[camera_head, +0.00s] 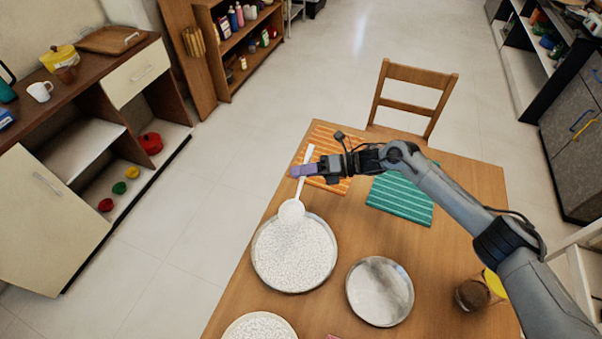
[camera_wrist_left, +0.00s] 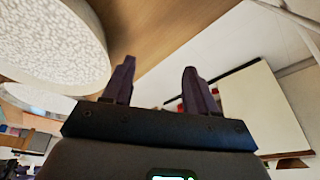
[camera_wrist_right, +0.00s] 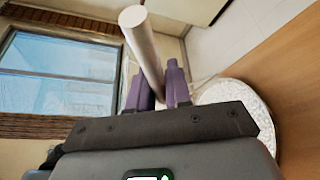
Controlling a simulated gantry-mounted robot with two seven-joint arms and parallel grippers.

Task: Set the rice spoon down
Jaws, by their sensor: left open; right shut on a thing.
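The white rice spoon (camera_head: 291,210) is in the grasp of my right gripper (camera_head: 299,172), which is shut on its handle. Its round bowl overlaps the far edge of the large rice-filled metal plate (camera_head: 290,291) in the head view; I cannot tell whether it touches the rice. In the right wrist view, the handle (camera_wrist_right: 143,45) sticks up between the purple fingers (camera_wrist_right: 158,85). My left gripper (camera_wrist_left: 157,68) shows only in the left wrist view, open and empty, with the table's underside or edge and a plate of white grains nearby.
An empty metal plate (camera_head: 380,292) sits right of the rice plate. Another rice plate (camera_head: 260,331) is at the near edge. An orange striped mat (camera_head: 324,136) and a green one (camera_head: 402,197) lie at the back, with a chair (camera_head: 416,92) behind. A brown jar (camera_head: 471,295) stands at right.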

